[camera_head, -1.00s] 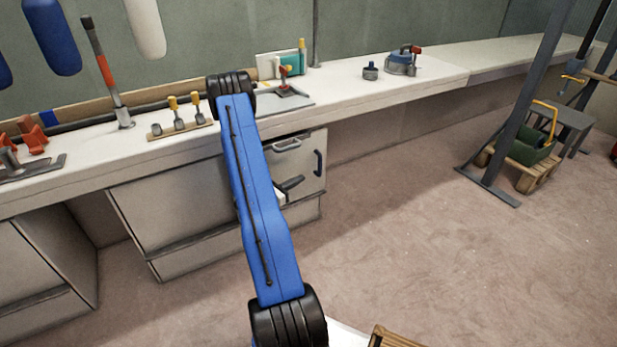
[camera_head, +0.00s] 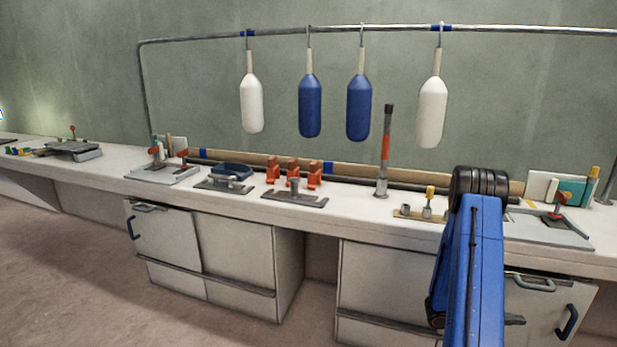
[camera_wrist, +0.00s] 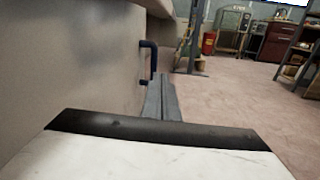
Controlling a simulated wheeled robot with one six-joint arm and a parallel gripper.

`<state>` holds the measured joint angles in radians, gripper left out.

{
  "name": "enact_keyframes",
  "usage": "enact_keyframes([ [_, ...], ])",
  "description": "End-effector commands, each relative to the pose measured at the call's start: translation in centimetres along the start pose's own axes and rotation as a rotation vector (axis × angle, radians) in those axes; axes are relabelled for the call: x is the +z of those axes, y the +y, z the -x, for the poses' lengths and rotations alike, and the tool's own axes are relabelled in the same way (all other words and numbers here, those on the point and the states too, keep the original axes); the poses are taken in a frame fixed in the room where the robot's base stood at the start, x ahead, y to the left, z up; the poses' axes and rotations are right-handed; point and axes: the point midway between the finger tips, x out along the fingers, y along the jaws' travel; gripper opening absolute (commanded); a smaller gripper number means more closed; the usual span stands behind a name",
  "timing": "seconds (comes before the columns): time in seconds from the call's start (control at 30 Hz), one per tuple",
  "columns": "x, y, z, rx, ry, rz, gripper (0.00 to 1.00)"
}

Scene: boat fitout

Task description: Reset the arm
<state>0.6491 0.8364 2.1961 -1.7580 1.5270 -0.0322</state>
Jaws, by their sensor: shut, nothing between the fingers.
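My blue arm (camera_head: 472,275) rises at the right of the head view, in front of the workbench, with its black joint (camera_head: 480,182) overlapping the bench top. In the wrist view my gripper (camera_wrist: 160,100) shows as two grey fingers side by side, shut with nothing between them. They point along the pale cabinet front, below and close to a dark handle (camera_wrist: 148,60); I cannot tell whether they touch it. In the head view, the arm hides most of my gripper; only a dark tip (camera_head: 514,320) shows beside it.
The long white workbench (camera_head: 345,205) carries orange clamps (camera_head: 293,172), an upright red-and-grey tool (camera_head: 384,150) and several fixtures. White and blue fenders (camera_head: 309,105) hang from a rail above. Open floor (camera_wrist: 235,100) lies right of the fingers in the wrist view.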

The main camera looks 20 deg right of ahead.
Motion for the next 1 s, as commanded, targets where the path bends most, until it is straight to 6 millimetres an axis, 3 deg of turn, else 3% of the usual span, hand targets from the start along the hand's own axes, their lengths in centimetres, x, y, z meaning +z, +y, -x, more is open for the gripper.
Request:
enact_keyframes([
  [0.1,3.6,-0.3,1.9,-0.043,0.022,-0.069,0.0],
  [0.5,12.6,-3.6,8.5,-0.187,0.144,-0.287,0.0],
  [1.0,19.8,-9.8,17.6,-0.341,0.391,-0.557,0.0],
])
